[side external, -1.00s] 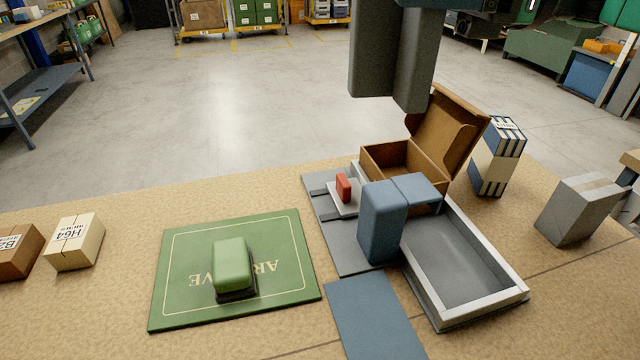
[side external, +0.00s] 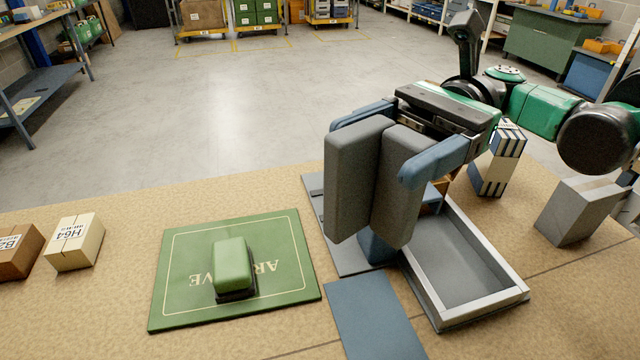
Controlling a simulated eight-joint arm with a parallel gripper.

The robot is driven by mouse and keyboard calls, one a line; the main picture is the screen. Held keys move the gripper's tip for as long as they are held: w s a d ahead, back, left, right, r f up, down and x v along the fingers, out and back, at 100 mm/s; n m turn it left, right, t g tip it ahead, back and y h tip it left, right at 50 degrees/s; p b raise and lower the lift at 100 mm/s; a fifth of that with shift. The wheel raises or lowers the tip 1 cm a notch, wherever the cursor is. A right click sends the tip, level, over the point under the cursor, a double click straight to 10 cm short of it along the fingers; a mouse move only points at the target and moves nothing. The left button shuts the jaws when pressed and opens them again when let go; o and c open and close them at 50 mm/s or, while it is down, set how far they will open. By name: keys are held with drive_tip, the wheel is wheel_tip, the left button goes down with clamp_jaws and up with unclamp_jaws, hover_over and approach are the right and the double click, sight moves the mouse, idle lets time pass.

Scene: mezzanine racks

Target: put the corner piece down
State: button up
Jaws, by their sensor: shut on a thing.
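My gripper (side external: 374,230) points down in front of the grey tray, its two thick grey fingers close together. It is shut on the blue corner piece (side external: 376,252), an L-shaped block. Most of the piece is hidden behind the fingers; its lower part shows beneath them and a bit of its other arm (side external: 432,199) shows to the right. The piece stands upright at the left edge of the tray (side external: 497,306), over the grey board (side external: 347,258). I cannot tell whether its underside touches the board.
A flat blue sheet (side external: 374,316) lies in front. A green mat (side external: 180,305) with a green block (side external: 231,264) is to the left. Small boxes (side external: 74,243) stand far left. A striped box (side external: 490,170) and a grey box (side external: 578,212) stand right. The cardboard box is mostly hidden.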

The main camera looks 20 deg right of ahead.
wheel_tip(320, 180, down, 16)
drive_tip(key=shift+f, duration=0.25)
idle(0.3)
drive_tip(key=o, duration=1.2)
drive_tip(key=shift+c, duration=0.2)
wheel_tip(320, 180, up, 7)
drive_tip(key=w+d, duration=0.1)
drive_tip(key=d, duration=0.2)
drive_tip(key=d+f+n+t+h, duration=0.2)
drive_tip(key=d+n+t+h, duration=1.1)
drive_tip(key=d+h, duration=0.3)
drive_tip(key=d+t, duration=0.1)
drive_tip(key=d, duration=0.2)
drive_tip(key=shift+w+f+n+h, duration=0.15)
drive_tip(key=shift+f+n+h, duration=0.15)
drive_tip(key=shift+f, duration=0.1)
